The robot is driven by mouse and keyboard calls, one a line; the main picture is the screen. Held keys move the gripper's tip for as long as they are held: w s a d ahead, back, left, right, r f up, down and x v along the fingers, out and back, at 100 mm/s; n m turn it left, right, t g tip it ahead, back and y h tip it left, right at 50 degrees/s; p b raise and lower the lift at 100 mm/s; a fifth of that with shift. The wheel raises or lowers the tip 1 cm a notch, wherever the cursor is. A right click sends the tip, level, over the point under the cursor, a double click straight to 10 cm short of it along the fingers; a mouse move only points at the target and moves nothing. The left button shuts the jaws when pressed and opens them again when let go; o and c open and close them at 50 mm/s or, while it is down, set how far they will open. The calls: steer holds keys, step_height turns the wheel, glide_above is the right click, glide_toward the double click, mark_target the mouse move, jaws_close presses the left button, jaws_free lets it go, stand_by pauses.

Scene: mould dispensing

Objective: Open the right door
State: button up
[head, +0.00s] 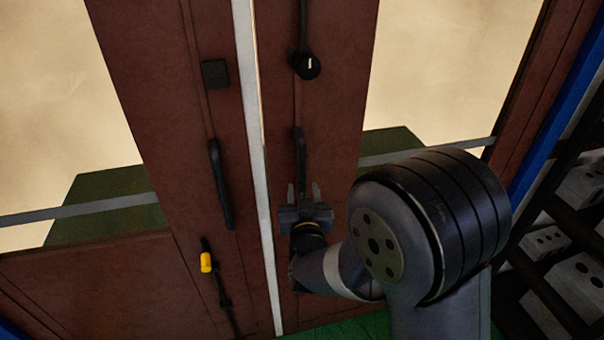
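The right door (335,100) is a reddish-brown leaf with a window, and it looks closed beside a pale vertical strip at the middle seam. Its black bar handle (300,150) stands upright near that seam. My gripper (303,190) is at the handle's lower end, with its two fingers pointing up the picture and spread apart. The handle's lower end appears between the fingers in this view. I cannot tell whether they touch it or how far in front of it they are. The gripper's body hides what lies below the handle.
The left door (165,90) has its own black handle (220,185), a black square block (215,73) and a yellow knob (206,262) on a rod. A black round knob (306,66) sits above the right handle. A dark rack (535,245) with grey blocks stands at right.

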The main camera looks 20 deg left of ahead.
mark_target(302, 180)
steer(key=p+x, duration=0.1)
steer(key=x, duration=0.4)
steer(key=shift+w+a, duration=0.15)
steer(key=shift+w, duration=0.15)
steer(key=shift+c, duration=0.2)
jaws_close()
